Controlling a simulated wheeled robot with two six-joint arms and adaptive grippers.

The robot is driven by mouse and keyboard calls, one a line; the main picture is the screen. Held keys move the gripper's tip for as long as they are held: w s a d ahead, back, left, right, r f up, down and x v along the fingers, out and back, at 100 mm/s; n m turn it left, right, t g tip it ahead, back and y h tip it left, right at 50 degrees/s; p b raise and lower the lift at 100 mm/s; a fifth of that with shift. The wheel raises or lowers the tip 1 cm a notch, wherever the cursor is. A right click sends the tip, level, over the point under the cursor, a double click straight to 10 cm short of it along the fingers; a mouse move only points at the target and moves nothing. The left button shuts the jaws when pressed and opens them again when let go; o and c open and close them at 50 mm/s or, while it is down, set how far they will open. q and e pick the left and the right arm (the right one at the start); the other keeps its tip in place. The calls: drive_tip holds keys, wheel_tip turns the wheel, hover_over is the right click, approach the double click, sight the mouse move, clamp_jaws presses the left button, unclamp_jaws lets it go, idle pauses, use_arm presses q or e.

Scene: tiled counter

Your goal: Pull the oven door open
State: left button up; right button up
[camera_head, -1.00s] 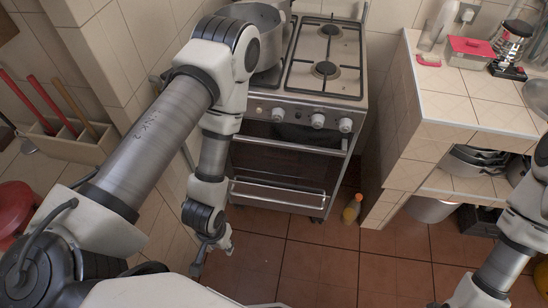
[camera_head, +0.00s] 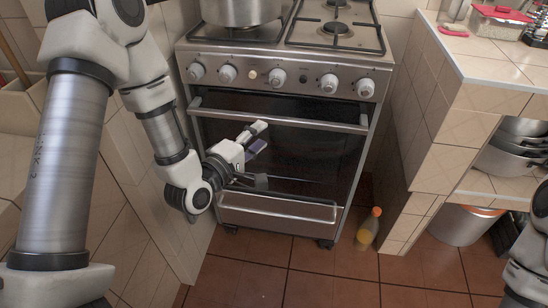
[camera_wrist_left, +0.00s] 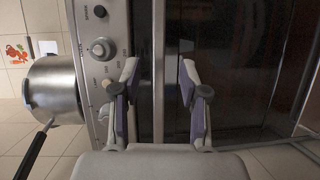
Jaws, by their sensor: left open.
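The oven (camera_head: 300,160) stands against the wall, its dark glass door (camera_head: 310,150) closed. The silver door handle (camera_head: 315,123) runs across the door's top, below the knobs. My left gripper (camera_head: 260,153) is open and empty in front of the door, with its upper finger near the handle. In the left wrist view the oven is turned sideways, and the handle (camera_wrist_left: 158,60) shows as an upright bar between the open fingers (camera_wrist_left: 158,88). I cannot tell how far the fingertips are from the bar. My right gripper is not in view.
A row of knobs (camera_head: 275,77) lies above the handle. A pot (camera_head: 240,10) sits on the hob. A lower drawer front (camera_head: 278,208) lies below the door. A bottle (camera_head: 368,228) stands right of the oven, by the tiled counter (camera_head: 440,125). The floor in front is clear.

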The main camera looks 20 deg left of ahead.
sight(272, 122)
use_arm(q)
drive_tip(key=shift+t, duration=0.5)
drive_tip(key=w, duration=0.2)
drive_tip(key=w+b, duration=0.1)
drive_tip(key=w, duration=0.2)
drive_tip(key=w+b, duration=0.1)
drive_tip(key=w, duration=0.2)
drive_tip(key=shift+w+d+f, duration=0.2)
drive_tip(key=shift+d+f, duration=0.05)
clamp_jaws()
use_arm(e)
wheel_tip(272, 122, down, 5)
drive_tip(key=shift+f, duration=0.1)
